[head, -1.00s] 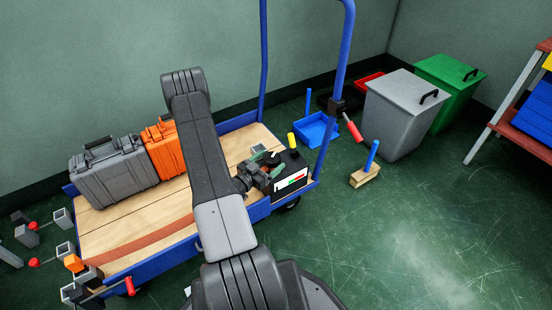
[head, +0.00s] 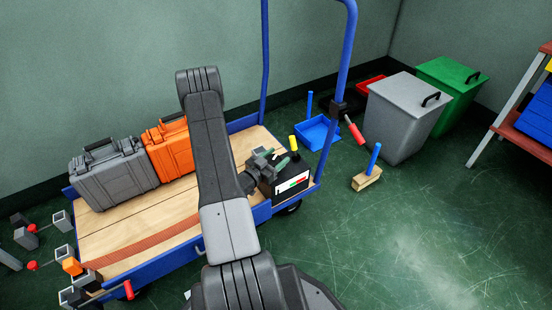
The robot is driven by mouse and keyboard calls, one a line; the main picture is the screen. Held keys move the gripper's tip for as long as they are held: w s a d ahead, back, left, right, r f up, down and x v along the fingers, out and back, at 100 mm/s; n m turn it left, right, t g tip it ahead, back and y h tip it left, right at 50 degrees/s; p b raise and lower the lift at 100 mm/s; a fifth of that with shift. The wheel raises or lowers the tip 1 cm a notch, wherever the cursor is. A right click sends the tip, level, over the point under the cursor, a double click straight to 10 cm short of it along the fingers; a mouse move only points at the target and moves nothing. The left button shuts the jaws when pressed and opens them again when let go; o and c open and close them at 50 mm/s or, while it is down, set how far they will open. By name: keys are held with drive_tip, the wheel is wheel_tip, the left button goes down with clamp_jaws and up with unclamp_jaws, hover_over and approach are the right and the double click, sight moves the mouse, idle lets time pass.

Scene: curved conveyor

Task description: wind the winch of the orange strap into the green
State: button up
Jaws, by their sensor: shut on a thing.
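The orange strap (head: 140,241) runs across the front of the wooden cart deck and passes behind my arm. A black box with a red, white and green gauge (head: 292,184), which looks like the winch, stands at the deck's right end. A yellow upright grip (head: 294,143) shows at its top. I cannot read the gauge's pointer. My gripper (head: 287,157) is over the top of this box, its greenish fingers close to the yellow grip. It is shut on what seems to be the winch's crank handle; the held part is mostly hidden by the fingers.
A grey case (head: 113,178) and an orange case (head: 168,148) stand at the deck's back. The cart's blue frame (head: 347,60) rises beside my gripper, with a red-handled part (head: 355,133) on it. Blue tray, brush and bins stand right. Floor at lower right is clear.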

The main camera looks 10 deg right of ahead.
drive_tip(key=shift+w+d+m+g+h, duration=0.15)
drive_tip(key=shift+m+g+h, duration=0.2)
drive_tip(key=shift+g, duration=0.25)
drive_tip(key=shift+m+g+h+b, duration=0.55)
drive_tip(key=shift+m+g+b, duration=0.2)
drive_tip(key=shift+m+g, duration=0.35)
drive_tip(key=m+g, duration=0.1)
drive_tip(key=g, duration=0.1)
drive_tip(key=s+m+g+h+b, duration=0.1)
drive_tip(key=m+g, duration=0.1)
drive_tip(key=g, duration=0.1)
drive_tip(key=m+g, duration=0.2)
drive_tip(key=g, duration=0.1)
drive_tip(key=shift+s+d+f+b, duration=0.15)
drive_tip(key=shift+s+b, duration=0.1)
drive_tip(key=shift+b, duration=0.15)
drive_tip(key=m+g, duration=0.1)
drive_tip(key=g, duration=0.1)
drive_tip(key=m+g+b, duration=0.1)
drive_tip(key=g, duration=0.1)
drive_tip(key=shift+s+m+g+y, duration=0.1)
drive_tip(key=shift+m+g+y, duration=0.2)
drive_tip(key=shift+m+g, duration=0.1)
drive_tip(key=shift+m+g+y, duration=0.3)
drive_tip(key=shift+m+g, duration=0.25)
drive_tip(key=shift+g, duration=0.25)
drive_tip(key=shift+s, duration=0.25)
